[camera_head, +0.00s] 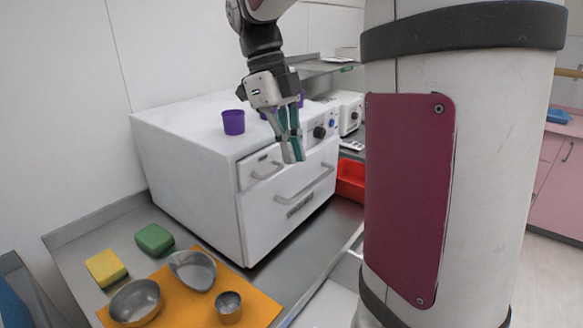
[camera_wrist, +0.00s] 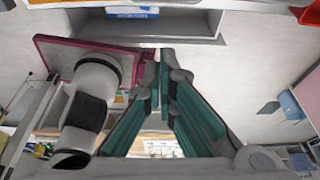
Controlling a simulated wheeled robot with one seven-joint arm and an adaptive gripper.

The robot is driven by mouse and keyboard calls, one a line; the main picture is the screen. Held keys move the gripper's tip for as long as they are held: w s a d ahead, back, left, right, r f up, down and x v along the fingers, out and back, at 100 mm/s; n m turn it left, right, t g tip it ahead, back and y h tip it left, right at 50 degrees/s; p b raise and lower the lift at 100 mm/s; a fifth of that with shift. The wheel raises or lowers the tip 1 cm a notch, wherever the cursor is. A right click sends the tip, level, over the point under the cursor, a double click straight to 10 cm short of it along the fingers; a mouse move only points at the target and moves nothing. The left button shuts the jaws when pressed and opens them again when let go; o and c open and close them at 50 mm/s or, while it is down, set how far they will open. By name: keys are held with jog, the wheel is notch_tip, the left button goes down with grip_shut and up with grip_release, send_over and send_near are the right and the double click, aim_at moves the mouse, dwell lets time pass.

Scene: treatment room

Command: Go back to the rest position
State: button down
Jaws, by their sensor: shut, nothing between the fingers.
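My gripper (camera_head: 292,155) hangs in the air in front of the white oven-like cabinet (camera_head: 185,150), near its upper front edge, fingers pointing down. The fingers are shut with nothing between them. In the wrist view, the teal-lined fingers of my gripper (camera_wrist: 166,62) come together at their tips. Parts of my own body show at the left of that view.
Purple cups (camera_head: 233,122) stand on the cabinet. An orange mat (camera_head: 262,304) carries metal bowls (camera_head: 135,302) and a small metal cup (camera_head: 229,306). Yellow (camera_head: 105,268) and green (camera_head: 154,239) blocks lie nearby. A red bin (camera_head: 351,180) sits right of the cabinet.

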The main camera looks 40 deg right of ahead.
jog(key=shift+v, duration=2.5)
jog(key=s+a+f+n+t, duration=0.4)
jog(key=s+a+n, duration=0.3)
jog(key=n, duration=0.9)
jog(key=s+a+f+n+t+p, duration=0.1)
jog(key=s+a+f+n+t, duration=0.2)
jog(key=n, duration=1.4)
jog(key=s+a+f, duration=0.2)
jog(key=s+a, duration=0.2)
jog(key=s, duration=0.1)
jog(key=shift+s+a+f+n+t+y, duration=0.15)
jog(key=shift+a+f+n+t+y, duration=0.15)
jog(key=shift+a+f+t+y, duration=0.1)
jog(key=shift+r, duration=0.1)
